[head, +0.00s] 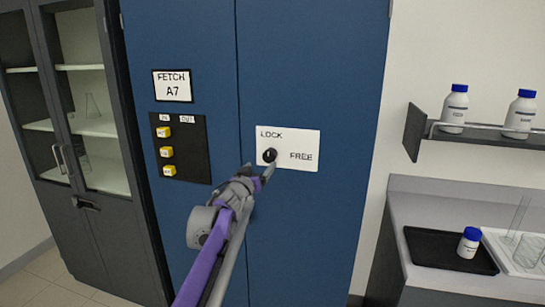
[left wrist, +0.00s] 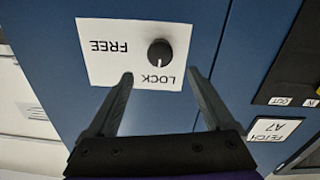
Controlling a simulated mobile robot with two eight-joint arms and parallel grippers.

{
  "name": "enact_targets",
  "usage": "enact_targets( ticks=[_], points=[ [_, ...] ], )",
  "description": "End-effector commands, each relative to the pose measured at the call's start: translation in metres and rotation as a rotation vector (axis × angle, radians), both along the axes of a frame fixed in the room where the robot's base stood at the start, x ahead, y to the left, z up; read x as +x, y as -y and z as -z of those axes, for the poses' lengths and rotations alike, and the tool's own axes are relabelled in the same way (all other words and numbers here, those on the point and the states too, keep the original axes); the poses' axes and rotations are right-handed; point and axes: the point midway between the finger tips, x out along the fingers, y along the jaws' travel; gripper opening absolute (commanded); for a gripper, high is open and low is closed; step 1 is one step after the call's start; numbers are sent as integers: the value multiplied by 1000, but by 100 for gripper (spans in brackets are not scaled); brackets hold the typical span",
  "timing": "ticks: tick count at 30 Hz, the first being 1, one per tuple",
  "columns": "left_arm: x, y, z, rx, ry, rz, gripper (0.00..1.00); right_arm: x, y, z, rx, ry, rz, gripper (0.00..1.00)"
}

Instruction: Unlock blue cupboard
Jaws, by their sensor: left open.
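The blue cupboard (head: 310,60) fills the middle of the head view, with both doors shut. A white plate (head: 308,139) on its right door reads LOCK and FREE and carries a round black knob (head: 269,155). In the left wrist view the knob (left wrist: 160,52) shows upside down, with a small pale mark on its LOCK side. My left gripper (head: 263,173) is open, just in front of the plate. In the left wrist view its two fingertips (left wrist: 160,73) are spread either side of the knob's line, apart from it. My right gripper is not in view.
A black panel (head: 192,175) with yellow buttons and a FETCH A7 sign (head: 173,86) are on the left door. A grey glass-fronted cabinet (head: 100,225) stands left. At right are a shelf (head: 480,138) with bottles and a counter with a black tray (head: 425,247).

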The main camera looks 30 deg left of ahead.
Motion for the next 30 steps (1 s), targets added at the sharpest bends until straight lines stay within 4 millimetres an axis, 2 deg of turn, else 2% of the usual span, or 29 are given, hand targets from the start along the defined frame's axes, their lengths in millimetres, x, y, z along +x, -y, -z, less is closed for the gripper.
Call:
enact_targets(
  ticks=[6, 13, 18, 27, 30],
  points=[
    [42, -9, -2, 0, 1, 1, 87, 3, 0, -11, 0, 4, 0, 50],
    [73, -15, -2, 1, 0, 0, 87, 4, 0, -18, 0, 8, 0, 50],
    [82, -18, -1, 0, 0, -1, 87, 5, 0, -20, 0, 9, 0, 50],
    [84, -18, 0, 1, -1, -1, 87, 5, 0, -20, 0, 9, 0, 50],
    [84, -18, 0, 1, -1, -1, 69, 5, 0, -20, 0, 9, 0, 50]
  ],
)
